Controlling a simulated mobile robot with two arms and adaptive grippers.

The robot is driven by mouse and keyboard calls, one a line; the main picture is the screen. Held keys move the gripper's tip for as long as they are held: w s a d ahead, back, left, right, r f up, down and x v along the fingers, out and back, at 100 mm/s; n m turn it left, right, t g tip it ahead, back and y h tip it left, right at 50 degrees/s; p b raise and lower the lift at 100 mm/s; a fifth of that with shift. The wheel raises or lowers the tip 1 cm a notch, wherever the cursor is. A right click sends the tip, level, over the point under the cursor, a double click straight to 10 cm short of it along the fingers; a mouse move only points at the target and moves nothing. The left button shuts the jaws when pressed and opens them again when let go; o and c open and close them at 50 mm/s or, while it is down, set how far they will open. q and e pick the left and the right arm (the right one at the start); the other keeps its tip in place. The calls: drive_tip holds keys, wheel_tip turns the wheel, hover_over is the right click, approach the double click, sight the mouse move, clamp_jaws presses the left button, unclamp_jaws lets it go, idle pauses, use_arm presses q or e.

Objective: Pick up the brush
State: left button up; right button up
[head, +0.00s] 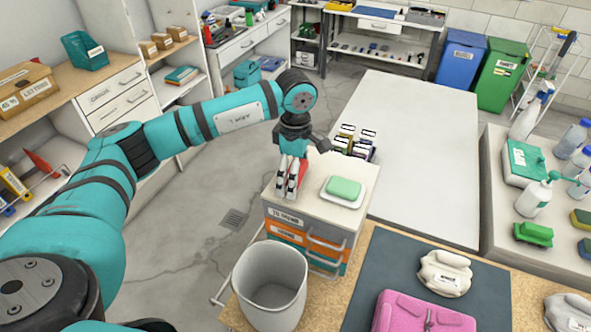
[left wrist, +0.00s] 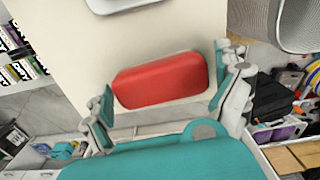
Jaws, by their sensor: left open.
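My left gripper (head: 287,192) points down over the top of a small drawer cart (head: 320,208). It is open. A red, rounded oblong object with a pale edge, which looks like the brush (left wrist: 162,80), lies on the cart top between its fingers in the left wrist view. In the head view the gripper mostly hides it. My right gripper is not in view.
A white dish (head: 326,200) with a green bar (head: 344,188) sits beside the gripper on the cart. A grey bin (head: 270,285) stands in front. A pink bag (head: 420,314) lies on a dark mat at the front right. The large white table (head: 420,150) is mostly clear.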

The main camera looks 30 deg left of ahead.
use_arm(q)
drive_tip(key=c, duration=0.9)
drive_tip(key=shift+r, duration=0.1)
drive_tip(key=shift+r+b, duration=0.55)
drive_tip(key=shift+b, duration=0.1)
wheel_tip(320, 180, up, 2)
drive_tip(key=shift+d+r+b, duration=0.1)
drive_tip(key=shift+b, duration=0.65)
drive_tip(key=s+d+b, duration=0.1)
drive_tip(key=s+d, duration=0.2)
drive_tip(key=s, duration=0.1)
drive_tip(key=s+d+b, duration=0.2)
drive_tip(key=s, duration=0.1)
drive_tip(key=s+d+r+b, duration=0.1)
drive_tip(key=s+d, duration=0.2)
drive_tip(key=s, duration=0.1)
drive_tip(key=shift+s+d+r+b, duration=0.1)
drive_tip(key=shift+s+d+b, duration=0.2)
drive_tip(key=shift+s+b, duration=0.05)
drive_tip(key=shift+s+d+r, duration=0.15)
drive_tip(key=shift+s+d, duration=0.25)
drive_tip(key=shift+s, duration=0.2)
drive_tip(key=shift+c, duration=0.2)
